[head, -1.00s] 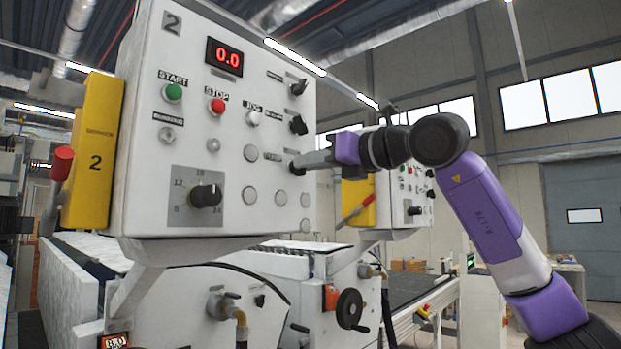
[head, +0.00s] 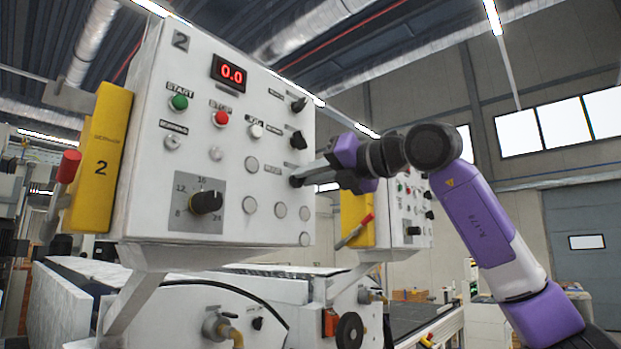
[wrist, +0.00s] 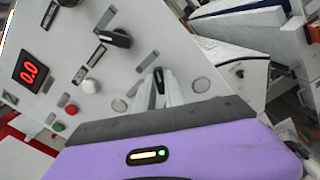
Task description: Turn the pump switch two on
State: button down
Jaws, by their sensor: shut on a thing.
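The control panel (head: 205,130) marked 2 stands at the left in the head view, with a red 0.0 display. A column of black switches runs down its right side: a top one (head: 299,104), a middle one (head: 298,140) and the lowest one, which is the pump switch. My gripper (head: 298,178) reaches in from the right at the lowest switch. In the wrist view the pump switch (wrist: 158,80) shows as a dark handle between my two light fingers, which are shut on it. Its exact angle is hard to tell.
The panel also carries a green start button (head: 179,102), a red stop button (head: 221,118) and a large dial (head: 207,201). A yellow box (head: 101,160) with a red-handled lever is on its left side. A second similar panel (head: 408,200) stands behind my gripper.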

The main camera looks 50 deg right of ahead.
jog(key=c, duration=1.4)
grip_release()
jog(key=shift+c, duration=0.2)
jog(key=s+b, duration=0.2)
jog(key=s, duration=0.6)
jog(key=shift+d, duration=0.15)
